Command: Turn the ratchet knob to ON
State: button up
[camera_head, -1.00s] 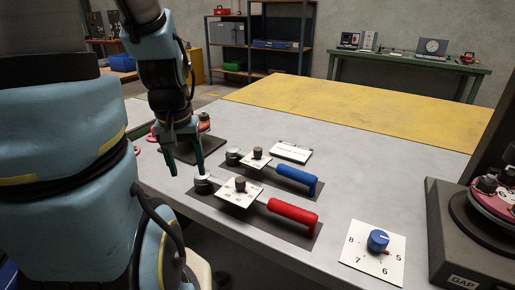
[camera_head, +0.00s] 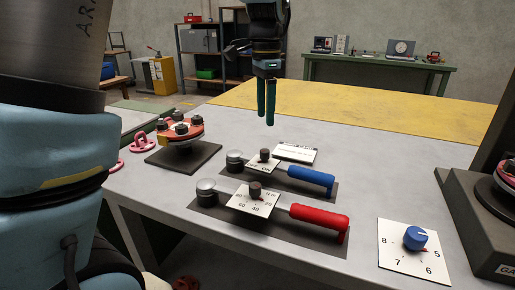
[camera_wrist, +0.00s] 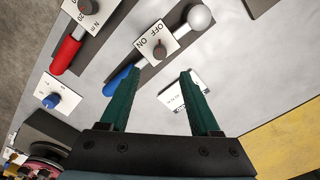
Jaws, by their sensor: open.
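The blue-handled ratchet lies on a dark mat on the bench, its blue handle (camera_head: 312,178) to the right. Its dark round ratchet knob (camera_head: 264,155) stands on a white plate (camera_head: 255,166). In the wrist view the ratchet knob (camera_wrist: 168,40) shows beside the words OFF and ON; I cannot tell which it points to. My gripper (camera_head: 266,122) points down above the bench, behind the ratchet in the head view. It is open and empty. In the wrist view its two green fingers (camera_wrist: 160,72) are apart, with the ratchet beyond their tips. Nothing touches the knob.
A red-handled wrench (camera_head: 318,219) with a numbered plate lies in front. A blue dial knob (camera_head: 415,237) is at the right front. A white card (camera_head: 297,153) lies behind the ratchet. A red flanged piece (camera_head: 181,130) stands left, dark equipment (camera_head: 470,215) right.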

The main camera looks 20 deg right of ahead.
aim_at(265, 150)
notch_tip(265, 150, down, 10)
jog(key=shift+s+f+p, duration=0.1)
jog(key=shift+p, duration=0.5)
grip_shut()
dwell(0.4)
